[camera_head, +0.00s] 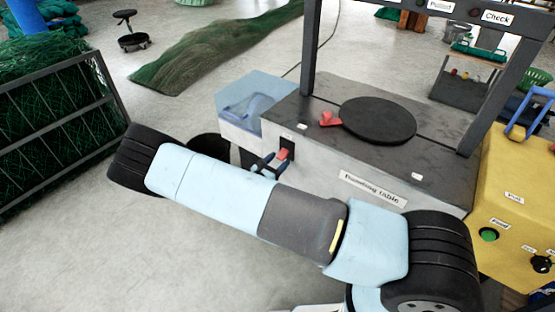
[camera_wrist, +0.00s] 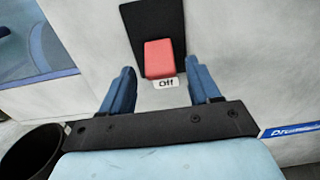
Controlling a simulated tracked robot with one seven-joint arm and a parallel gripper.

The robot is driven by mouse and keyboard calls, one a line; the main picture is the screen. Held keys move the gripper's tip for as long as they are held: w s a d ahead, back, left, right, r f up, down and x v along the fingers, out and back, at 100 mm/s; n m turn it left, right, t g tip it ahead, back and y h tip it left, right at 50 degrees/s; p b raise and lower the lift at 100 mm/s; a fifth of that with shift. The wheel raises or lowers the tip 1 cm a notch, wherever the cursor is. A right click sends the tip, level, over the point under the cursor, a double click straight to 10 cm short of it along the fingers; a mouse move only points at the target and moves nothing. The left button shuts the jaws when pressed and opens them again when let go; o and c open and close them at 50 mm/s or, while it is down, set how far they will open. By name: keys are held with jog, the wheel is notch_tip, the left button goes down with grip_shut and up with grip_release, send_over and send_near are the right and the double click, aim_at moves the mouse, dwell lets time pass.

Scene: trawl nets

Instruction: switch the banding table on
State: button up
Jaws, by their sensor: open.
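The banding table (camera_head: 350,170) is a grey cabinet with a dark top, a label on its front and a black round plate (camera_head: 379,120) on top. On its front face a red switch (camera_head: 283,154) sits on a black plate. In the head view my gripper (camera_head: 271,163) is at the switch, partly hidden by my arm.
A clear blue bin (camera_head: 256,97) adjoins the table's left end. A dark round bucket (camera_wrist: 30,158) stands below left. A yellow machine with a green button (camera_head: 488,235) is at right.

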aim_at(283, 152)
jog(key=shift+x, duration=0.95)
jog(key=c, duration=1)
jog(key=shift+a, duration=0.45)
jog(key=shift+d+r, duration=0.1)
jog(key=shift+d, duration=0.15)
jog(key=shift+c, duration=0.2)
notch_tip(283, 152, up, 2)
jog(key=g+y, duration=0.2)
jog(key=g, duration=0.1)
jog(key=shift+g+y, duration=0.4)
jog(key=shift+w+d+r+g+y, duration=0.1)
jog(key=shift+r+g+y, duration=0.35)
jog(key=shift+g+y, duration=0.4)
jog(key=shift+w+d+r+g+y, duration=0.1)
jog(key=shift+r+g+y, duration=0.3)
jog(key=shift+g+y, duration=0.4)
jog(key=shift+g, duration=0.25)
